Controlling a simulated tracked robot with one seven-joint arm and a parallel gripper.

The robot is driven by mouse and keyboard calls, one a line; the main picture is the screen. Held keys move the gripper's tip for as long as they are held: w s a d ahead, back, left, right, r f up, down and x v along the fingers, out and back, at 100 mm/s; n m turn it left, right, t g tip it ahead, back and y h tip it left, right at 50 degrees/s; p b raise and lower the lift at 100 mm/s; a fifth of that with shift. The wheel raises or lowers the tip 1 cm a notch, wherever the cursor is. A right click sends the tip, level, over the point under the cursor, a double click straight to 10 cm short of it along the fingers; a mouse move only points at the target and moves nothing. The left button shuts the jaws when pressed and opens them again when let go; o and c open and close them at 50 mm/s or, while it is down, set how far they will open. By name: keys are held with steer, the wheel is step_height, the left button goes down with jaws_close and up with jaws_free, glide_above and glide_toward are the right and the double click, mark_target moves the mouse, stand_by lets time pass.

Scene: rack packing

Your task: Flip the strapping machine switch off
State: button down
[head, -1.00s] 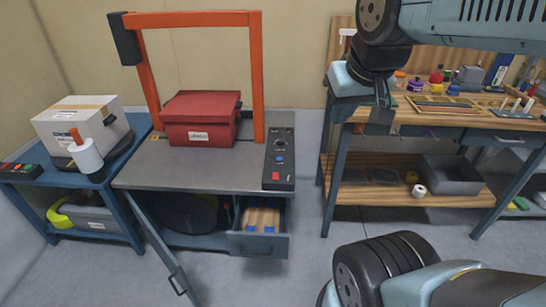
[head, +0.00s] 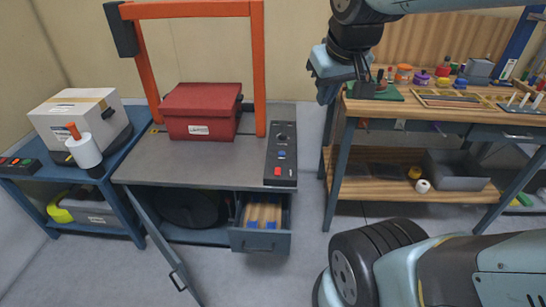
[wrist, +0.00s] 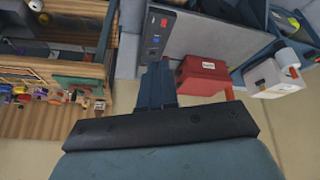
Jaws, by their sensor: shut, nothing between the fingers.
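The strapping machine has a grey top (head: 215,158) and an orange arch (head: 259,70). Its black control panel (head: 281,165) is at the top's right edge, with a red button or switch (head: 278,171) at the near end, a blue button (head: 282,154) and a dark round knob (head: 283,138). The panel also shows in the wrist view (wrist: 153,45); the switch position is too small to tell. My gripper (head: 365,88) is shut and empty, up and to the right of the panel, apart from it. Its fingers (wrist: 158,70) point towards the panel in the wrist view.
A red box (head: 201,112) sits under the arch. The machine's drawer (head: 262,242) is pulled out and its door (head: 160,245) hangs open. A wooden workbench (head: 440,113) with small items stands at right, a blue side table (head: 115,165) with a white box at left.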

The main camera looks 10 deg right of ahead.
steer(key=w+f+n+g, duration=0.1)
steer(key=w+f+n, duration=0.3)
steer(key=w, duration=0.7)
steer(key=n+g, duration=0.3)
steer(key=n, duration=0.6)
glide_above(277, 169)
steer(key=s, duration=0.2)
step_height(277, 169, down, 29)
steer(key=shift+a, duration=0.15)
steer(key=shift+s, duration=0.1)
steer(key=f, duration=0.4)
steer(key=w+f, duration=0.1)
steer(key=f, duration=0.8)
steer(key=shift+w+d+f, duration=0.25)
steer(key=shift+w+f, duration=0.05)
steer(key=shift+f, duration=0.05)
steer(key=shift+a, duration=0.1)
